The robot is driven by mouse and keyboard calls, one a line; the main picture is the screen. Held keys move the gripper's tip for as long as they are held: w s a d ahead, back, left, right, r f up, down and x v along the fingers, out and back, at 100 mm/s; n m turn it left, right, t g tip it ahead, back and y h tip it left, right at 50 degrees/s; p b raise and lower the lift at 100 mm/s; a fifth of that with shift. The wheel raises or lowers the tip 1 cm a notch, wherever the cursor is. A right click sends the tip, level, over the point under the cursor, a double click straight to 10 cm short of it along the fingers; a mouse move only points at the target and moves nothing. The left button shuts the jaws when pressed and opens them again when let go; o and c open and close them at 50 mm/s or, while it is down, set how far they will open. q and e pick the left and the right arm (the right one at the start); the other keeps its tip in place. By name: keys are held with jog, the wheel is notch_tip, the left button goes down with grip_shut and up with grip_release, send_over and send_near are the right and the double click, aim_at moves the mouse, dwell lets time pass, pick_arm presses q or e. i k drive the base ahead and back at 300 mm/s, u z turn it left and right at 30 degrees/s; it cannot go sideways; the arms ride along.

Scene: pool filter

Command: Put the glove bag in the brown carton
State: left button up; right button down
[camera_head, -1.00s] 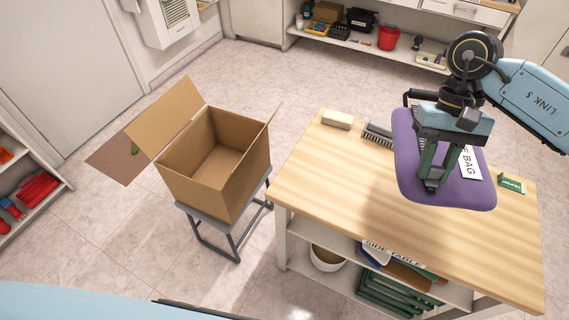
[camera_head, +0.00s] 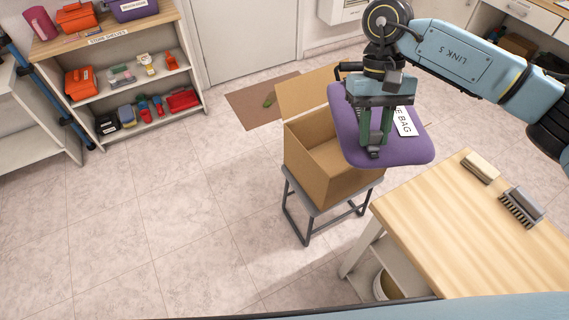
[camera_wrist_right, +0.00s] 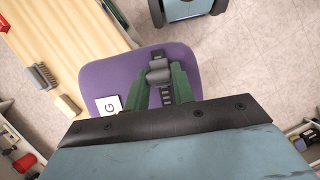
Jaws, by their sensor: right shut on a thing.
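The purple glove bag (camera_head: 410,151) has a white label, partly covered, reading "E BAG". My right gripper (camera_head: 374,150) is shut on it and holds it in the air. In the head view the bag overlaps the right part of the open brown carton (camera_head: 316,178), whose inside is partly hidden. The carton stands on a grey stool (camera_head: 309,206) with its back flap up. In the right wrist view the bag (camera_wrist_right: 112,78) lies under the green fingers of the right gripper (camera_wrist_right: 160,78). My left gripper is not in view.
The wooden table (camera_head: 433,218) is right of the carton, with a pale block (camera_head: 480,168) and a grey brush (camera_head: 522,206) on it. A store shelf (camera_head: 205,62) stands at the back left. The floor left of the stool is clear.

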aim_at(333, 168)
jog(key=u, duration=1.2)
jog(key=i, duration=3.9)
jog(key=z, duration=4.05)
